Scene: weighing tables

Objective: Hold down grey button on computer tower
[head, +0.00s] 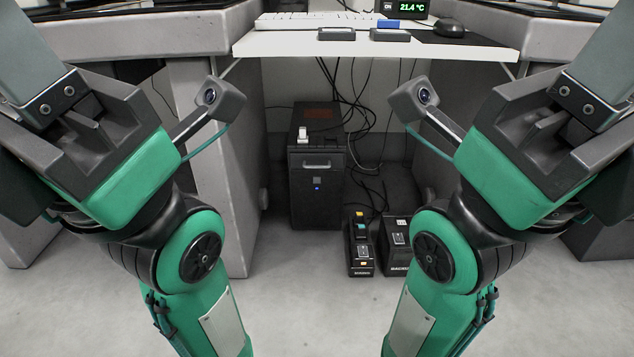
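The black computer tower (302,208) stands upright on the floor under the desk, near the middle of the head view. Its front has a light handle bar, a small pale grey button (317,180) below it, and a small blue light under that. My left gripper (85,115) and my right gripper (548,115) are raised at the two sides, well apart from the tower. Their fingertips are not clearly shown, so I cannot tell whether they are open. Neither touches the tower.
A white shelf (270,44) with keyboard and mouse overhangs the tower. Desk legs (215,150) flank the opening. Dark cables (357,110) hang behind and right of the tower. Two black boxes, a narrow one (361,268) and a wider one (392,262), stand to its right. Floor in front is clear.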

